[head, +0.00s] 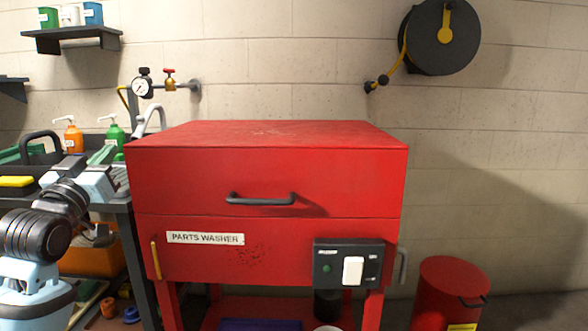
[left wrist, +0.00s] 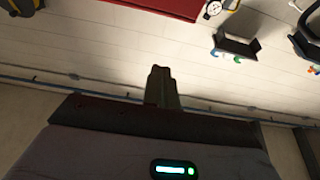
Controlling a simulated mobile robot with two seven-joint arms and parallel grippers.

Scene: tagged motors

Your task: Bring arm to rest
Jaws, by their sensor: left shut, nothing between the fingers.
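My left arm comes in at the left edge of the head view, with its gripper (head: 104,156) raised in front of the dark bench, left of the red parts washer. In the left wrist view the gripper's fingers (left wrist: 162,86) are together, with nothing between them, and point toward the pale wall. The gripper is apart from the parts washer (head: 270,185), whose lid is closed. My right gripper is in neither view.
Orange (head: 73,138) and green (head: 115,135) pump bottles stand on the bench behind my left arm. A red bin (head: 450,293) stands right of the washer. A hose reel (head: 440,37) hangs on the wall. The floor at far right looks clear.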

